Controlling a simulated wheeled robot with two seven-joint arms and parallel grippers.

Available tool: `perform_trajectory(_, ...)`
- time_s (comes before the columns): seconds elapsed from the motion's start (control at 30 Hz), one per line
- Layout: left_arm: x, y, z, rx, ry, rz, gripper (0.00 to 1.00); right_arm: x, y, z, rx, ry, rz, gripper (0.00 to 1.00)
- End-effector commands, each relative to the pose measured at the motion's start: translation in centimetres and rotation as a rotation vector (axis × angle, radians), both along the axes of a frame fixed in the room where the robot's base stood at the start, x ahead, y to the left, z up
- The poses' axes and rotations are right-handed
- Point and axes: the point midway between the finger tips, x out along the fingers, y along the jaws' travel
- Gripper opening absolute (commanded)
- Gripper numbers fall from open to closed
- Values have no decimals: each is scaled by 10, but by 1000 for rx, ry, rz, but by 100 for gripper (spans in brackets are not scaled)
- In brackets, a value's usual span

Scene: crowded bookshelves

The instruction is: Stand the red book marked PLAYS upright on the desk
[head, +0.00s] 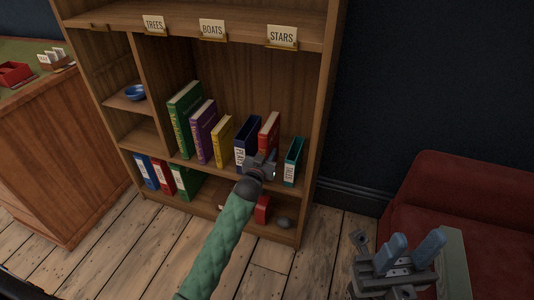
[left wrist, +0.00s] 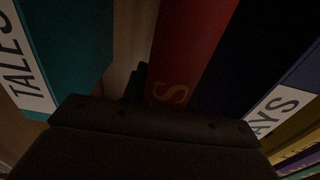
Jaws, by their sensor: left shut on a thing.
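The red book (head: 269,128) stands upright on the middle shelf, between a navy book (head: 246,140) and a teal book (head: 293,160). In the left wrist view the red book (left wrist: 190,40) shows a gold S on its spine; the rest of its title is hidden. The navy book's white label there ends in AYS. My left gripper (head: 264,163) is shut on the red book's lower spine, with one dark finger showing on its teal-book side. My right gripper (head: 408,252) is open and empty at the lower right. The desk (head: 22,72), with a green top, is at far left.
Yellow, purple and green books stand left on the same shelf (head: 185,158). A red tray (head: 14,74) and a card holder (head: 56,60) sit on the desk. A red armchair (head: 455,195) is at right. Wooden floor (head: 130,240) lies clear in front.

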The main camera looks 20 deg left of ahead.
Motion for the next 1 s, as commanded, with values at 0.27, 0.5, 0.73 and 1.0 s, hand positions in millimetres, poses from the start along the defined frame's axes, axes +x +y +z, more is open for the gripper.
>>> perform_trajectory(0.27, 0, 0, 0, 0, -3, 0, 0, 0, -1, 0, -1, -3, 0, 36)
perform_trajectory(0.5, 0, 0, 0, 0, -2, 0, 54, 0, 0, 0, -1, -3, 0, 36)
perform_trajectory(0.73, 0, 0, -3, 0, 2, 0, 54, 0, 0, 0, -1, 0, 0, 36)
perform_trajectory(1.0, -25, 1, -1, 0, 2, 0, 54, 0, 0, 5, -2, -2, -4, 36)
